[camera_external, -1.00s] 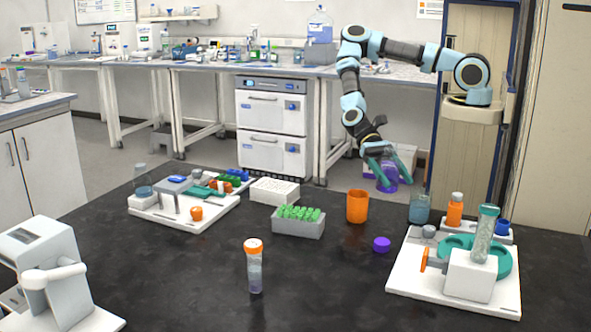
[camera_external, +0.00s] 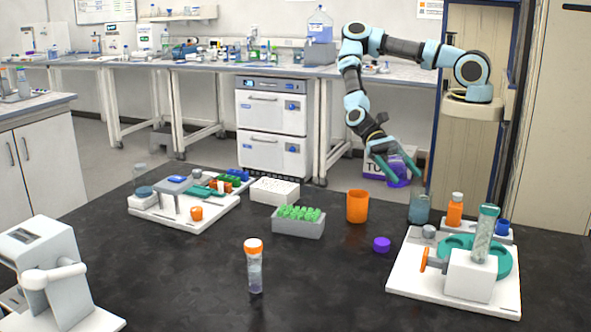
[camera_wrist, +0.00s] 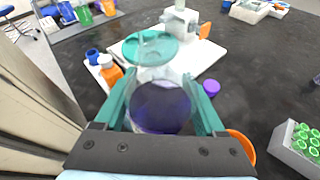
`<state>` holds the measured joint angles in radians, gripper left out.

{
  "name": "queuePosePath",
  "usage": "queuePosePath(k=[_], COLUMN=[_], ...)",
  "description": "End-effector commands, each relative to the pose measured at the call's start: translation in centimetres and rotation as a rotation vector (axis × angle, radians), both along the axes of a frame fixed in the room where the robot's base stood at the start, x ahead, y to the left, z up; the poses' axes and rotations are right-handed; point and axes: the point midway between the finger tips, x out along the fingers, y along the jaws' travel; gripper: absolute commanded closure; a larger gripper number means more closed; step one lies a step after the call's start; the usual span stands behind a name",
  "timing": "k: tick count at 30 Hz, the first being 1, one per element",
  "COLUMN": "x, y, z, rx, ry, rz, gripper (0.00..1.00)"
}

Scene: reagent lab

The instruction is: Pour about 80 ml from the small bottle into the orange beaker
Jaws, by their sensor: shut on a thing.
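My gripper (camera_external: 398,160) is shut on the small bottle (camera_external: 399,171), which holds purple liquid. The bottle is in the air beyond the table's far edge, above and to the right of the orange beaker, and looks slightly tilted. In the wrist view the small bottle (camera_wrist: 160,105) sits between the two green fingers, with its clear glass part toward the top of the picture. The orange beaker (camera_external: 357,207) stands upright on the black table; its inside is hidden in the external view. In the wrist view the orange beaker (camera_wrist: 242,146) is partly hidden at lower right of my gripper.
A purple cap (camera_external: 382,244) lies on the table. A glass beaker (camera_external: 419,208) with bluish contents and an orange bottle (camera_external: 455,210) stand right of the orange beaker. A green-tube rack (camera_external: 298,223) is to its left. A white device (camera_external: 410,282) occupies the front right.

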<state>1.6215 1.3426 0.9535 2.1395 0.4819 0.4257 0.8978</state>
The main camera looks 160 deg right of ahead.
Motion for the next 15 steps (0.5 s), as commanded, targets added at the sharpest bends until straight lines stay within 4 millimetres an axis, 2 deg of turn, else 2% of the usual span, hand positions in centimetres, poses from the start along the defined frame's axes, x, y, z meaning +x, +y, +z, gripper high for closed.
queuePosePath(k=[3,15], x=[0.12,0.49], y=[-0.16,-0.77], z=[-0.63,-0.26], rx=[0.059,0.282], ry=[0.036,0.171], rz=[0.0,0.0], gripper=[0.95,0.95])
